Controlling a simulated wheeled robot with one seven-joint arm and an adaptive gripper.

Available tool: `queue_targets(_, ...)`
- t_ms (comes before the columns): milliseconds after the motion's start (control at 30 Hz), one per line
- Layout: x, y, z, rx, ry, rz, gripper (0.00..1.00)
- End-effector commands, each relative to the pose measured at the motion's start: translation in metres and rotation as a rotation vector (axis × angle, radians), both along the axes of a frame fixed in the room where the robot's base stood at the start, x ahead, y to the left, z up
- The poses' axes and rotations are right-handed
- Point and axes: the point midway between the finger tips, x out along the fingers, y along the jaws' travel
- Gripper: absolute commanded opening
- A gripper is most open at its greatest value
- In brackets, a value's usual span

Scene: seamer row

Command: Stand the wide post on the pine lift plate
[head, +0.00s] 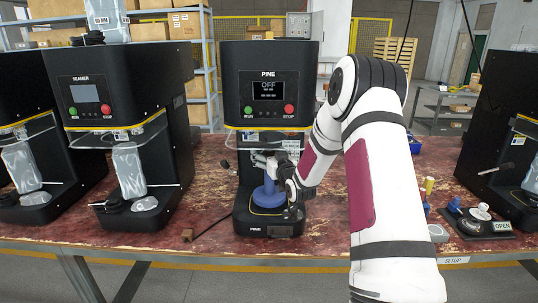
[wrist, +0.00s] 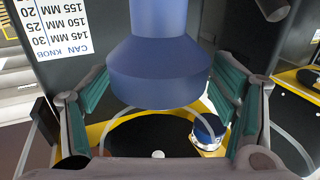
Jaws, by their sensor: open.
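The wide post (head: 268,196) is blue, with a narrower stem and a broad flared lower part. It is upright at the lift plate of the PINE machine (head: 268,80) in the head view. The pine lift plate (head: 254,212) is dark, low at the front of that machine. I cannot tell exactly whether the post's underside touches it. In the wrist view the post (wrist: 158,75) lies between the parted teal-padded fingers of my open gripper (wrist: 163,100), with visible gaps either side.
Another seamer (head: 85,90) stands left with a wrapped item (head: 128,170) in it. A dark machine (head: 500,130) stands at the right edge. A blue-topped small item (wrist: 208,130) shows beside the black disc in the wrist view. The red worn bench (head: 190,205) is mostly clear between machines.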

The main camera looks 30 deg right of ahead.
Motion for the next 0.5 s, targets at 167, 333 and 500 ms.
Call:
queue_targets(167, -0.001, 0.000, 0.008, 0.000, -0.001, 0.000, 0.79)
queue_targets(333, -0.027, 0.005, 0.007, 0.000, 0.002, -0.002, 0.79)
queue_targets(500, -0.064, 0.012, 0.008, 0.000, 0.002, -0.001, 0.79)
